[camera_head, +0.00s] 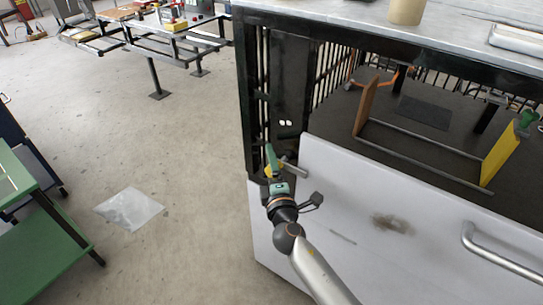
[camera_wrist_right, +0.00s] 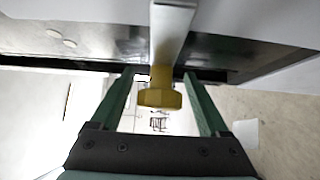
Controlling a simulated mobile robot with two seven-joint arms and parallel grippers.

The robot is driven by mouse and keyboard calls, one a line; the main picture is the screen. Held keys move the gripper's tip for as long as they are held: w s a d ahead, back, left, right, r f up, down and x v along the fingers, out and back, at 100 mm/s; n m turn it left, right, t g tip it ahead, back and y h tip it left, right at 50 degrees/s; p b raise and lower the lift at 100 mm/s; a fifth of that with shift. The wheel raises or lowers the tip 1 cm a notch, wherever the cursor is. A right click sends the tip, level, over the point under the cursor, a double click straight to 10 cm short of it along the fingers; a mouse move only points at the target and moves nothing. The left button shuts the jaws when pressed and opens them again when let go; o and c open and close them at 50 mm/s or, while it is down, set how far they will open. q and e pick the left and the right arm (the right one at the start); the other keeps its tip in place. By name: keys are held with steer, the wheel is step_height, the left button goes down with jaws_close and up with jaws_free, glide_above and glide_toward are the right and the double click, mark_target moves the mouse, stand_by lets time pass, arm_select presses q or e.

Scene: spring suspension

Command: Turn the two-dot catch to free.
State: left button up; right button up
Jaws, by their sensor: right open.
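The two-dot catch has a grey metal lever (camera_wrist_right: 172,35) with a yellow knob (camera_wrist_right: 160,98) at its end. Two white dots (camera_head: 285,122) mark the dark panel above it; they also show in the right wrist view (camera_wrist_right: 61,38). In the head view the lever (camera_head: 293,168) lies by the upper left corner of the white panel, and the knob is partly hidden by my gripper. My right gripper (camera_head: 271,160) is open, its green fingers on either side of the knob, with gaps visible in the right wrist view. My left gripper is not in view.
The white drop panel (camera_head: 350,215) has a bar handle (camera_head: 500,257) at right. Inside the dark cabinet stands a frame with a brown board (camera_head: 367,105) and yellow board (camera_head: 500,157). A green cart (camera_head: 30,235) stands at left. The floor between is mostly clear.

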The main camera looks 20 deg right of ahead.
steer(key=shift+w, duration=0.15)
jaws_close()
stand_by(0.7)
stand_by(0.8)
